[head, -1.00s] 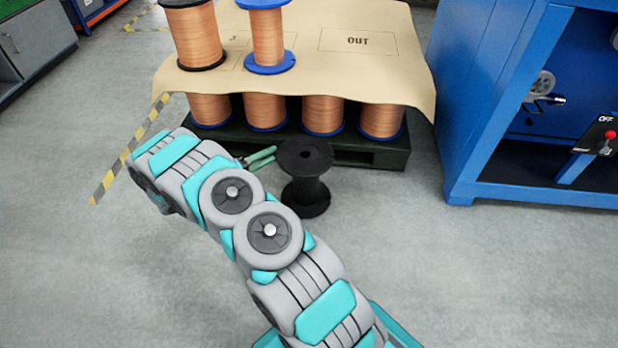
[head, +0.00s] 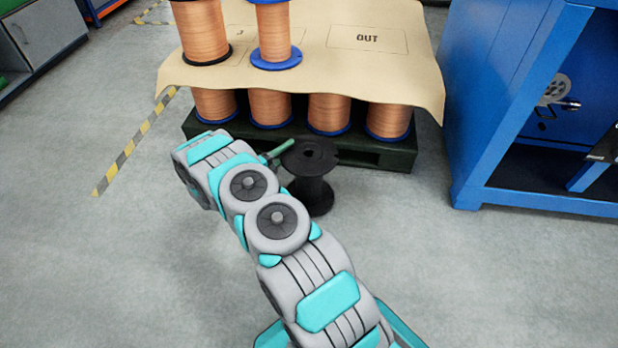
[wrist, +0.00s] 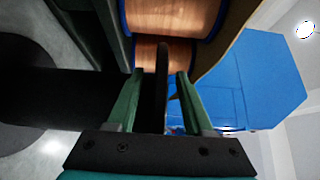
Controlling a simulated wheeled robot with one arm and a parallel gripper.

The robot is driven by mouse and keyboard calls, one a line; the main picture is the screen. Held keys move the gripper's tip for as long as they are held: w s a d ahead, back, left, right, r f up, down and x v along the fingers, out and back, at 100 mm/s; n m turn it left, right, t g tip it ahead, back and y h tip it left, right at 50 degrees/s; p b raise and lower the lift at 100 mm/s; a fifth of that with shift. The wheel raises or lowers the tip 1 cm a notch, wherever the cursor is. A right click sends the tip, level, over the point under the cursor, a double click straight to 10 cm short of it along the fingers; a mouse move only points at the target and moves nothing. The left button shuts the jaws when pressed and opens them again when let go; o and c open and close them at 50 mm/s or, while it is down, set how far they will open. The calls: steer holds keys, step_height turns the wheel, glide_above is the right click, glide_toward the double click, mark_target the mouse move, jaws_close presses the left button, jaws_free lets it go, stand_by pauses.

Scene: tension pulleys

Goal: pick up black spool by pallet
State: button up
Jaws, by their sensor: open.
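The black spool (head: 314,190) stands upright on the floor in front of the pallet (head: 375,156) in the head view. In the wrist view it lies sideways across the picture, with its dark core (wrist: 65,97) at left and its upper flange (wrist: 162,75) edge-on. My gripper (wrist: 158,95) is open, with one green finger on each side of that flange and gaps visible. In the head view my gripper (head: 277,150) is at the left of the spool's top, partly hidden by my arm. I cannot tell whether a finger touches the spool.
Several copper spools (head: 328,112) stand on the pallet under a brown sheet (head: 400,75), with more on top. A blue machine frame (head: 480,120) stands at right, and a yellow-black floor stripe (head: 135,143) runs at left. The floor right of the spool is clear.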

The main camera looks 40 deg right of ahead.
steer(key=shift+d, duration=0.5)
jaws_close()
stand_by(1.1)
